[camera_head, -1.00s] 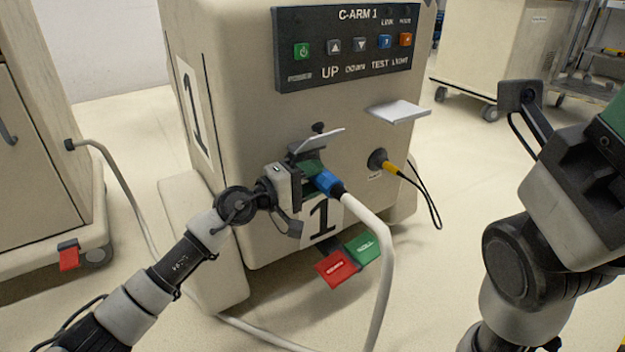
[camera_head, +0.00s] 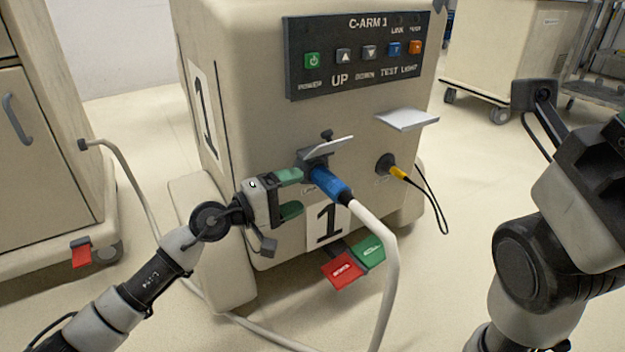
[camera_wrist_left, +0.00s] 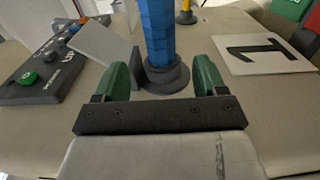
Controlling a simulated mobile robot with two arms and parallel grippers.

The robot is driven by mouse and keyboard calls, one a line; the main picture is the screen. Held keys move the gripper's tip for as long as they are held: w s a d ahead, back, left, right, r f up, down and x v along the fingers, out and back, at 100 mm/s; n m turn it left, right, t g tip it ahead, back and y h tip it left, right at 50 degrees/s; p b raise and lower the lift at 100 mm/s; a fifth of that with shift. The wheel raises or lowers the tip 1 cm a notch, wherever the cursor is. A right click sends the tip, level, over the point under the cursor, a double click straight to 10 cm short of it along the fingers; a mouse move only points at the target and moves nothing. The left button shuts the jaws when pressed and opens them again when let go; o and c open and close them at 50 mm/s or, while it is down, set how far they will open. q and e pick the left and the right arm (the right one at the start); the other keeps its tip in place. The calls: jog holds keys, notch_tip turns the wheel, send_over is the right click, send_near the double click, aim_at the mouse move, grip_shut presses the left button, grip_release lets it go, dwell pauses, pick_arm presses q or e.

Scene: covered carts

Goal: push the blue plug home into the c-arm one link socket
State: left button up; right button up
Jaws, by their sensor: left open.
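The blue plug (camera_head: 330,185) sits at the dark link socket (camera_head: 312,168) on the front of the C-arm 1 cart, with its pale cable curving down from it. In the left wrist view the blue plug (camera_wrist_left: 158,35) stands in the round dark socket collar (camera_wrist_left: 163,78); how deep it is seated I cannot tell. My left gripper (camera_head: 297,193) is open, its green fingers left of the plug and apart from it. In the left wrist view the green fingers (camera_wrist_left: 165,82) show on either side of the collar, the plug beyond them. My right gripper's fingers are not in view.
A raised flap (camera_head: 328,150) stands over the link socket. A second socket to the right holds a yellow plug (camera_head: 398,173) with a black cord, under another flap (camera_head: 407,119). The button panel (camera_head: 355,55) is above.

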pick_arm(q)
jog(key=shift+v, duration=2.25)
